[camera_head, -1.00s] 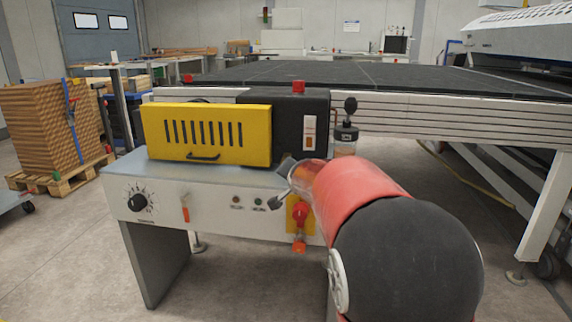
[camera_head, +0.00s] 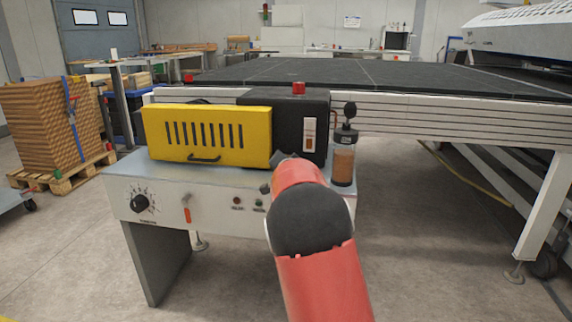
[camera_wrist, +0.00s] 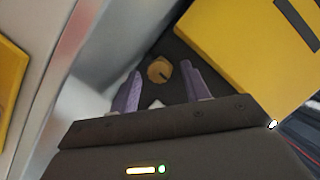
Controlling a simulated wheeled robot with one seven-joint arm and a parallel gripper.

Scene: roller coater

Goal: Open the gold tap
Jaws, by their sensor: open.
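In the head view my red arm covers the place in front of the black housing (camera_head: 285,125). The gold tap does not show there.
A yellow slotted cover (camera_head: 205,133) with a handle is left of my arm; a yellow panel (camera_wrist: 260,50) fills the wrist view's upper right. A jar of brown liquid (camera_head: 343,165) stands close on the right. The white control panel (camera_head: 170,200) lies below.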

